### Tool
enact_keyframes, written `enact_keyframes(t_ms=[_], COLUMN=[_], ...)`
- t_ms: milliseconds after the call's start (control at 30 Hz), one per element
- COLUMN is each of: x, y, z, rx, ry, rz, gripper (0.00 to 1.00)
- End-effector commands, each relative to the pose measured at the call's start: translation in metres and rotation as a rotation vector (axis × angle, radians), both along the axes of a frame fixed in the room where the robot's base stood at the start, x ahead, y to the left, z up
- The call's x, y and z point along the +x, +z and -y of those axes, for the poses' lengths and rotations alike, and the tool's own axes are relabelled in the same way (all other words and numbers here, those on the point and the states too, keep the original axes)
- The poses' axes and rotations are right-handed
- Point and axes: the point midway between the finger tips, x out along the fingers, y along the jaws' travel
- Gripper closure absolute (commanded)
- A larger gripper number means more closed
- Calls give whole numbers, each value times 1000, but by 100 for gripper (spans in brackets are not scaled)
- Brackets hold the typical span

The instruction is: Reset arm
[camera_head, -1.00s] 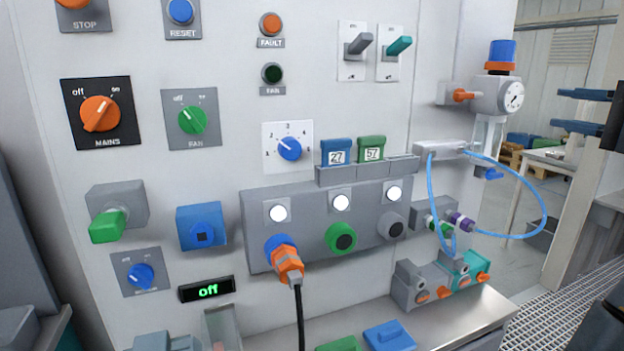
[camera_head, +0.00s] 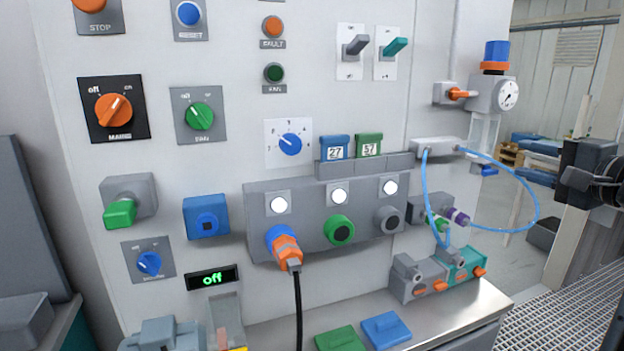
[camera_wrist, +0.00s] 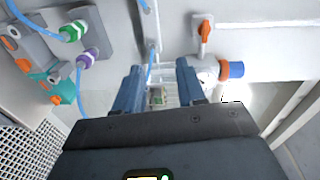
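My gripper (camera_wrist: 158,88) shows in the wrist view with its two blue fingers apart and nothing held between them. In the head view my gripper (camera_head: 524,159) is at the right edge, beside the panel, its fingers pointing left. In the wrist view a pressure regulator with a blue knob (camera_wrist: 232,69) and an orange valve handle (camera_wrist: 204,30) lie beyond the fingers. The clear bowl under the regulator is partly hidden by the fingers. The gripper appears apart from the panel parts.
A control panel (camera_head: 235,75) fills the left and middle. An orange plug (camera_head: 287,249) with a black cable sits in a socket. A blue hose (camera_head: 538,207) loops out on the right. A steel shelf (camera_head: 470,318) juts out below.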

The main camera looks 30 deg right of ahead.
Motion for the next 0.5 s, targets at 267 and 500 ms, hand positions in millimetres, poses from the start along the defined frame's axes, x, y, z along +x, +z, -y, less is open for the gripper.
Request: enact_keyframes(t_ms=[267, 500], x=[22, 15], y=[-100, -177], z=[-53, -115], rx=[-124, -307], ry=[-17, -2], rz=[-134, -261], gripper=[61, 61])
